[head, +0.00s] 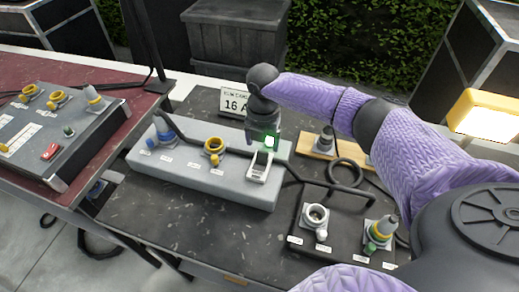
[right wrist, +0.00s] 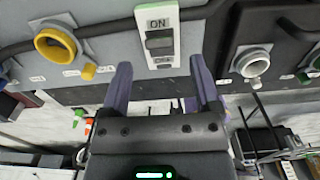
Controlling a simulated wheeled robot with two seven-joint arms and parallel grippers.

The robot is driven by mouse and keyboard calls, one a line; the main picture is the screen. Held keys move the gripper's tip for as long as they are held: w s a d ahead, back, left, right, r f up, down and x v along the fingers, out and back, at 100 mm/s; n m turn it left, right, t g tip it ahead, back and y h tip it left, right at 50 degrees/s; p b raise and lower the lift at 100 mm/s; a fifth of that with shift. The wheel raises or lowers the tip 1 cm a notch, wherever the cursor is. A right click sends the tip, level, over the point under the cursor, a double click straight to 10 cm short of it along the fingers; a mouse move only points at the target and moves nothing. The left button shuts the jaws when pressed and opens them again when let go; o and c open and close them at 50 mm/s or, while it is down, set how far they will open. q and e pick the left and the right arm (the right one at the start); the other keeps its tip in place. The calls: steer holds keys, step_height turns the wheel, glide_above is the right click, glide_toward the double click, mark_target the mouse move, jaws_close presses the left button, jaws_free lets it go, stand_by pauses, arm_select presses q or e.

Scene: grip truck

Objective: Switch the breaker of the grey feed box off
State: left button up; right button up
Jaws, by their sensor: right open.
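The grey feed box (head: 190,172) lies on the dark table in the head view, with a blue socket at its left and a yellow socket in its middle. Its breaker (head: 259,167) is a white plate near the right end. In the right wrist view the breaker (right wrist: 165,18) reads ON at the top and OFF at the bottom, with a dark switch between; which way it is set I cannot tell. My right gripper (head: 264,142) is just over the breaker, fingers spread and empty. In the wrist view its fingertips (right wrist: 160,70) lie either side below the plate. My left gripper is out of view.
A black box (head: 335,243) with a white socket and a green-yellow one stands at the right. A dark grey box (head: 75,125) sits on the red table at the left. A sign (head: 235,102) reading 16 A stands behind the feed box. Black cables run around the box.

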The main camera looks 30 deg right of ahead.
mark_target(262, 152)
step_height(262, 152, down, 4)
steer(key=shift+b, duration=0.3)
steer(key=shift+c, duration=0.2)
steer(key=shift+r, duration=0.1)
jaws_close()
